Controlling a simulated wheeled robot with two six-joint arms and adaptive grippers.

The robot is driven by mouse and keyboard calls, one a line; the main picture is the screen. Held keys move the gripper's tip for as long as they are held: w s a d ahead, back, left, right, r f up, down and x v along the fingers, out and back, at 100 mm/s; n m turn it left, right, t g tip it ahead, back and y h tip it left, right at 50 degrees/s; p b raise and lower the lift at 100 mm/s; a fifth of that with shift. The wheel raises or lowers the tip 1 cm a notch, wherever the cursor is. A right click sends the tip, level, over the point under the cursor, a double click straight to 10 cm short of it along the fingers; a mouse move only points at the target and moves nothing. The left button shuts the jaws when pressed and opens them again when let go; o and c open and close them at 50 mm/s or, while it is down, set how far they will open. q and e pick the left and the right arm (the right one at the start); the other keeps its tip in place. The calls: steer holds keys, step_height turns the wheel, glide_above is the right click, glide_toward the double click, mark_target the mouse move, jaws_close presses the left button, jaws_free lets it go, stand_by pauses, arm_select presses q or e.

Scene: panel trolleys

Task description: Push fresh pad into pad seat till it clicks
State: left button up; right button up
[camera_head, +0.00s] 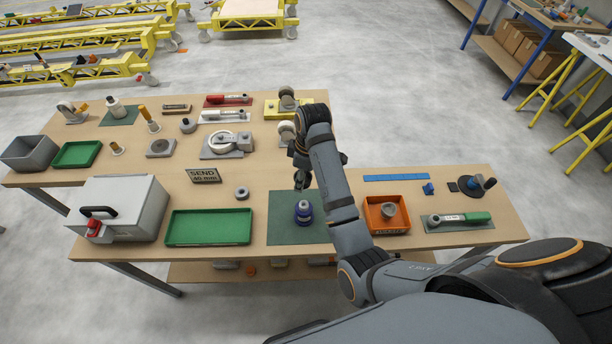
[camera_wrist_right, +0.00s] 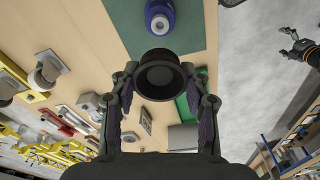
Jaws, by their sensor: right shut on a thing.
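My right gripper (camera_head: 302,178) is shut on a dark round cup-shaped piece (camera_wrist_right: 160,75), which looks like the fresh pad. In the right wrist view the piece sits between both fingers with its round face showing. A blue round body with a pale top (camera_head: 304,211) stands upright on the green mat (camera_head: 283,228); it also shows in the right wrist view (camera_wrist_right: 160,17). The held piece is apart from it, above and slightly behind it. The pad seat cannot be made out clearly. My left gripper (camera_wrist_right: 287,42) shows only in the right wrist view, off the bench, with fingers apart and empty.
A green tray (camera_head: 209,242) and a grey box with a handle (camera_head: 119,207) lie left of the mat. An orange bin (camera_head: 372,229) holding a grey ring stands to the right. A "SEND 40 mm" sign (camera_head: 204,176) and several fixtures stand behind.

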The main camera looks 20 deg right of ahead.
steer(key=shift+s+d+f, duration=0.1)
steer(key=shift+d+f, duration=0.05)
steer(key=shift+f, duration=0.5)
step_height(320, 180, down, 5)
steer(key=shift+r+b, duration=0.15)
steer(key=shift+b, duration=0.15)
arm_select(q)
steer(key=shift+s+d+f, duration=0.25)
steer(key=shift+s+f, duration=0.15)
steer(key=shift+s, duration=0.15)
arm_select(e)
steer(key=shift+f, duration=0.85)
arm_select(q)
steer(key=shift+r, duration=0.2)
arm_select(e)
steer(key=shift+p, duration=0.35)
arm_select(q)
steer(key=shift+w+r, duration=0.1)
steer(key=shift+r, duration=0.1)
steer(key=shift+f+b, duration=0.3)
arm_select(e)
steer(key=shift+f, duration=1.55)
steer(key=o, duration=1.2)
steer(key=shift+o, duration=0.2)
